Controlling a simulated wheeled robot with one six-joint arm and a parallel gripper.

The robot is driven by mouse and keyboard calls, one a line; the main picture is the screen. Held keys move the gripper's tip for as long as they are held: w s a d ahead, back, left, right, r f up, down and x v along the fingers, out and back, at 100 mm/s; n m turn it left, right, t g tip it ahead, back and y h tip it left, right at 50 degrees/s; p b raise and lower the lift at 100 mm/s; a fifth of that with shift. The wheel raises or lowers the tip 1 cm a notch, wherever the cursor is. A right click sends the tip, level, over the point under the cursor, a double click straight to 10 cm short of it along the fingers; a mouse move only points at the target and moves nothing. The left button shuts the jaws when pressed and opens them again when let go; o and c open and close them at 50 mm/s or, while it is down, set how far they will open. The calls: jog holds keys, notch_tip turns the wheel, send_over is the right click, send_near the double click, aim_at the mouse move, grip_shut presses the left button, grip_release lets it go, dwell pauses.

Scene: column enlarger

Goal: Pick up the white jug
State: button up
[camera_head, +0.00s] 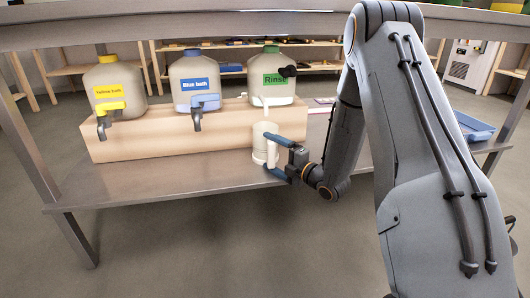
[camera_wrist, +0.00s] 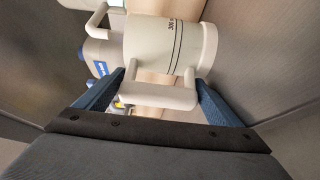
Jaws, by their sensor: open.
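The white jug (camera_head: 261,146) stands upright on the metal table, in front of the wooden riser and below the "Rinse" container. In the wrist view the jug (camera_wrist: 160,48) shows dark graduation lines, and its handle (camera_wrist: 155,95) points toward my gripper. My gripper (camera_head: 279,156) is at the jug's right side in the head view. In the wrist view its blue fingers (camera_wrist: 152,100) are open, one on each side of the handle. I cannot tell whether either finger touches the jug.
Containers labelled yellow bath (camera_head: 113,91), blue bath (camera_head: 194,83) and Rinse (camera_head: 272,80) stand on a wooden riser (camera_head: 180,135), taps facing front. A blue tray (camera_head: 473,127) lies at the right. The table's front left (camera_head: 150,180) is clear. A shelf edge crosses above.

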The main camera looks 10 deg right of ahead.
jog(key=c, duration=1.7)
jog(key=shift+r, duration=0.3)
